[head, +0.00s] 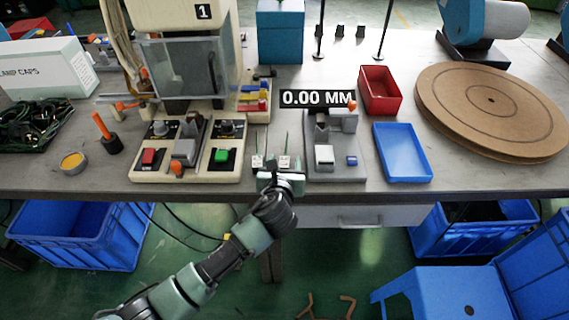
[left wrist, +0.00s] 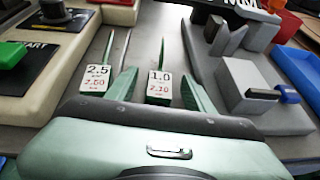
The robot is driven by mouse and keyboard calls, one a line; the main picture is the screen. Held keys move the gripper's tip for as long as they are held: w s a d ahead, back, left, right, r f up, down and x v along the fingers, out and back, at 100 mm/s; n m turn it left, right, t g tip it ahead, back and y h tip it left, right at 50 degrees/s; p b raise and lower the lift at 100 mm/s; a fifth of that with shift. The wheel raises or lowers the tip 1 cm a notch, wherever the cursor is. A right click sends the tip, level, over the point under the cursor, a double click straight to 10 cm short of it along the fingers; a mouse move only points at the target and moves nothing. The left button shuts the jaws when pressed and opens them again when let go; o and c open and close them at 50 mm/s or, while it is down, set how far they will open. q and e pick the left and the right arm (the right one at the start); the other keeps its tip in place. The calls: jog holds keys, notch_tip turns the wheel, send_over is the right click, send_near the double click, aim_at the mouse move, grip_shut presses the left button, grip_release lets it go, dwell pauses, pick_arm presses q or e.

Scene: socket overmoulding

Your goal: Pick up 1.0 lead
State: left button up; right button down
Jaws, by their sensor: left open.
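The 1.0 lead (left wrist: 159,86) is a thin green rod with a white tag printed "1.0" and a red "2.10". It lies on the grey table and also shows in the head view (head: 285,161). The 2.5 lead (left wrist: 95,79), with a similar tag reading "2.5" and a red "2.60", lies to its left. My left gripper (left wrist: 159,88) is open, with a green finger on each side of the 1.0 tag in the wrist view. In the head view my left gripper (head: 279,172) is at the table's front edge. Contact with the lead cannot be told. My right gripper is not in view.
A press with red and green buttons (head: 222,156) stands left of the leads. A grey gauge fixture (head: 323,135) stands close on their right, under a "0.00 MM" display (head: 310,98). A blue tray (head: 402,153) and red bin (head: 380,91) lie further right.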

pick_arm(q)
jog(key=shift+w+f, duration=0.1)
jog(key=shift+w, duration=0.15)
grip_shut()
